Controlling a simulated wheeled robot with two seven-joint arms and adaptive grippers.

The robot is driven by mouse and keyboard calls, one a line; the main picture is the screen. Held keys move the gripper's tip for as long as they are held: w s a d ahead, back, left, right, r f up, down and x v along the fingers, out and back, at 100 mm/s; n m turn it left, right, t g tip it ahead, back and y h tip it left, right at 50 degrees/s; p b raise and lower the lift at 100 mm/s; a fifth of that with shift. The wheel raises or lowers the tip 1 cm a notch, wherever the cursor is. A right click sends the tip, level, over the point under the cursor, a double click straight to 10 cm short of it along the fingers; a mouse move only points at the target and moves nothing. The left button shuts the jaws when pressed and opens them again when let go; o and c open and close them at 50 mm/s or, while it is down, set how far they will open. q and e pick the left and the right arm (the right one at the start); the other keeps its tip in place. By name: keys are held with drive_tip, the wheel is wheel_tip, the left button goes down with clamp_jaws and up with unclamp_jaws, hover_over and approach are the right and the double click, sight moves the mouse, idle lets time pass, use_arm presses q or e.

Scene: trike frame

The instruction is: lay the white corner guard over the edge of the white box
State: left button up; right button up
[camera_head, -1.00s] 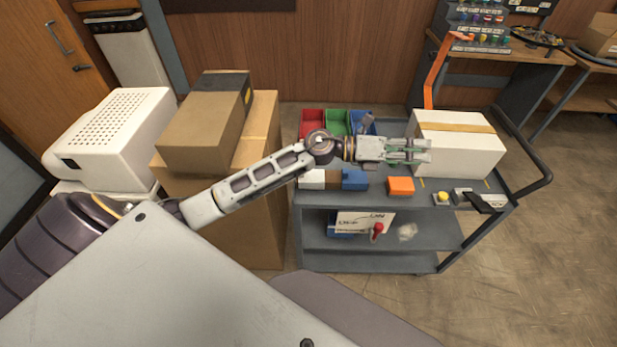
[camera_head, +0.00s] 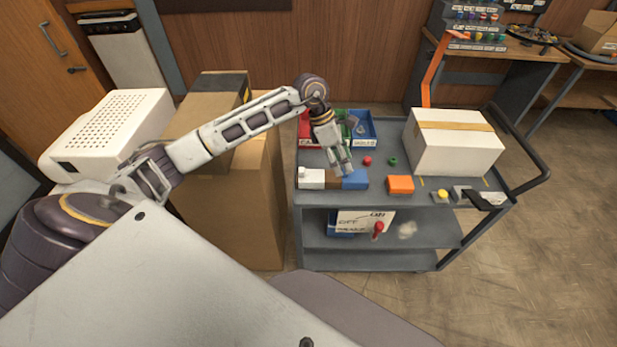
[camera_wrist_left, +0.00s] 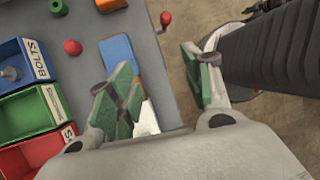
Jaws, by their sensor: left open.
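The white corner guard (camera_head: 311,178) lies at the front left of the cart's top shelf, at the left end of a row with a brown and a blue piece. In the left wrist view the white corner guard (camera_wrist_left: 147,117) shows only partly, behind a finger. The white box (camera_head: 455,146), with a tan tape strip, stands at the right of the same shelf. My left gripper (camera_head: 346,168) is open and empty, pointing down near the blue and brown pieces. In the left wrist view, my left gripper (camera_wrist_left: 160,78) has its green-padded fingers apart. My right gripper is out of view.
The blue piece (camera_head: 355,179) and an orange piece (camera_head: 400,184) lie along the shelf's front edge. Red, green and blue bins (camera_head: 364,128) stand behind. A red knob (camera_head: 367,161) and a green one (camera_head: 393,161) lie between. Tall cardboard boxes (camera_head: 262,195) stand left of the cart.

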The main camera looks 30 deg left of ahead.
use_arm(q)
drive_tip(key=a+r+g+y, duration=0.1)
drive_tip(key=a+y, duration=0.4)
drive_tip(key=a, duration=0.8)
drive_tip(key=shift+s+r, duration=0.15)
drive_tip(key=shift+r, duration=0.45)
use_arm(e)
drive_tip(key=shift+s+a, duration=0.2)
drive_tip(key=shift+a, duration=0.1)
use_arm(q)
hover_over(303, 170)
wheel_tip(303, 170, down, 7)
drive_tip(key=shift+s+d+f+p, duration=0.1)
drive_tip(key=shift+f+p, duration=0.05)
drive_tip(key=shift+p, duration=0.25)
drive_tip(key=shift+f, duration=0.7)
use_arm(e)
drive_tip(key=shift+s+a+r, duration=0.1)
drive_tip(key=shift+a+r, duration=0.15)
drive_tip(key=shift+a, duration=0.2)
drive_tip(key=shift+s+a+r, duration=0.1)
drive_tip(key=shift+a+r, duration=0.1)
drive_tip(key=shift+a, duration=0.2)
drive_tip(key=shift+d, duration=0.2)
